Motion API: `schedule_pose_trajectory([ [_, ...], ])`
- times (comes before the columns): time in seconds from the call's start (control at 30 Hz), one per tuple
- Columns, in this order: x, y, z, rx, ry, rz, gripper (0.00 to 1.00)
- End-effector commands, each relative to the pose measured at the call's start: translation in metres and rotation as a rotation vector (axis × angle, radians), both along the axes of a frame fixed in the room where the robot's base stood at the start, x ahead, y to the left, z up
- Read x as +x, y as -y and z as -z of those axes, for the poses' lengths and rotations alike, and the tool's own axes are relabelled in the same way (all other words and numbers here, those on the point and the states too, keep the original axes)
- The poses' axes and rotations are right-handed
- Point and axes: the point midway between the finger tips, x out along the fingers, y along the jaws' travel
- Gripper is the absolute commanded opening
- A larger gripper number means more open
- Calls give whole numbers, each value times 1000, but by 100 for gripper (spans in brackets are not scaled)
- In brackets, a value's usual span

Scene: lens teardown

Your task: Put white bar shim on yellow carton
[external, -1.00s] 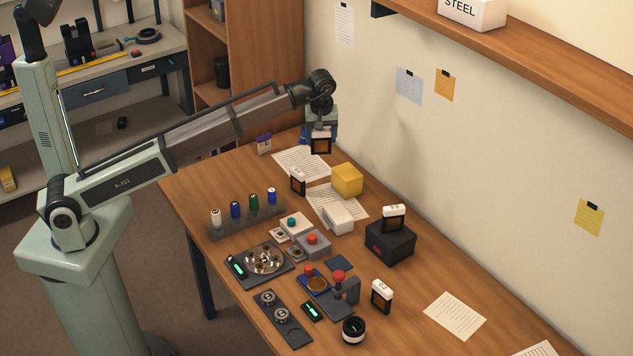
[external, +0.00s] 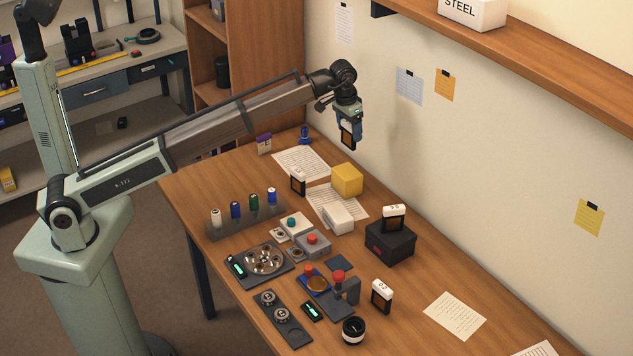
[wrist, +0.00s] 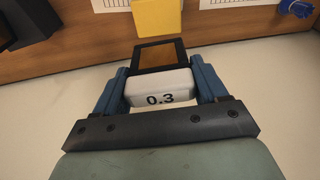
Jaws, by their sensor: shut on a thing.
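My gripper (external: 349,122) is shut on a shim with a white bar marked 0.3 and a dark frame around an amber window; this shim (wrist: 160,90) sits between the blue fingers in the wrist view. In the external view the held shim (external: 348,136) hangs above the back of the table, its white bar mostly hidden by the fingers. The yellow carton (external: 347,180) stands on the table below it, apart from it. The carton (wrist: 158,17) also shows at the top of the wrist view, beyond the shim, with its top face bare.
Similar white-topped shims stand near the carton (external: 298,181), on a black box (external: 390,245) and at the front right (external: 382,297). A white box (external: 338,217) is in front of the carton. A blue object (external: 304,135) stands at the back edge. The wall is close behind.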

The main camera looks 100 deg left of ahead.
Motion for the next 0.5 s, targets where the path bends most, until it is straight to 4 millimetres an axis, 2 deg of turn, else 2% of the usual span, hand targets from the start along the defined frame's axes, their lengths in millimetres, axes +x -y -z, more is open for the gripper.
schedule_pose_trajectory([
  [0.3,-1,1,46,0,-1,2,42],
  [0.5,0,0,63,0,0,1,42],
])
